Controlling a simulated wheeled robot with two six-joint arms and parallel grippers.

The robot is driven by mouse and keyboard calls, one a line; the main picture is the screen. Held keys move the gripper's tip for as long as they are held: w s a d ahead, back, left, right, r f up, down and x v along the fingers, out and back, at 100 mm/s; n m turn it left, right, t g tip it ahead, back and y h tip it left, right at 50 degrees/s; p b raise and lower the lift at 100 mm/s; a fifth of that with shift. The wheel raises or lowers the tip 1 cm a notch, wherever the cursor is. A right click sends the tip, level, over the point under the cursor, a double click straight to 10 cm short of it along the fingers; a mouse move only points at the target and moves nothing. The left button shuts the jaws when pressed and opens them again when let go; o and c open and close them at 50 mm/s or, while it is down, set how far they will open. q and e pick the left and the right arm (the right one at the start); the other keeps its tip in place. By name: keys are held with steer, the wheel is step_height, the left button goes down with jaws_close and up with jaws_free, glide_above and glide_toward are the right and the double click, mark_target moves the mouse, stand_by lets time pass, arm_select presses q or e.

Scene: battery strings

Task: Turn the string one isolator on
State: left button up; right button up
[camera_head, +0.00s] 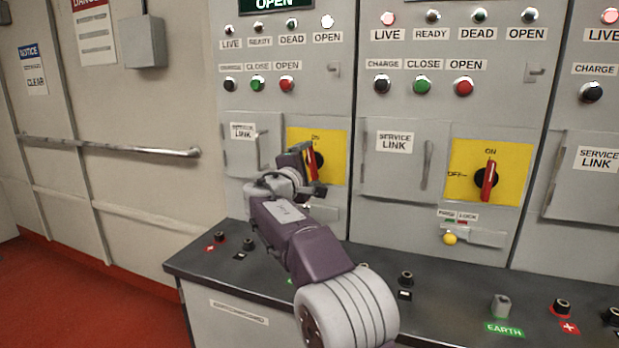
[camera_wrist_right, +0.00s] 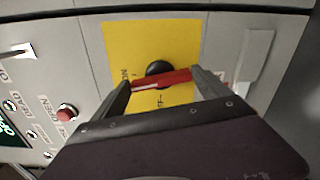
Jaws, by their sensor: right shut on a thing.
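The left cabinet's isolator is a red handle (camera_head: 311,160) on a yellow plate (camera_head: 338,150) marked ON at the top. My right gripper (camera_head: 312,168) is shut on this handle, with a finger at each end of it. In the right wrist view the red handle (camera_wrist_right: 163,80) lies between the two fingertips, in front of a black hub (camera_wrist_right: 158,68). The handle is near upright, its top end leaning slightly from the ON mark towards the OFF side. My gripper and arm hide the plate's left part in the head view. My left gripper is not in view.
The middle cabinet has a similar isolator (camera_head: 488,180), its handle upright at ON. A service link door (camera_head: 240,160) with a handle is left of my gripper. Lamps and push buttons (camera_head: 257,83) are above. A dark ledge (camera_head: 450,310) with several terminals runs below.

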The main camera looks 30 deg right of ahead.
steer(key=shift+f+m+b, duration=0.2)
steer(key=shift+m+b, duration=0.55)
steer(key=shift+m, duration=0.35)
steer(key=o, duration=1.2)
steer(key=shift+r, duration=0.1)
steer(key=b+v, duration=0.1)
steer(key=v, duration=0.8)
steer(key=shift+b, duration=0.3)
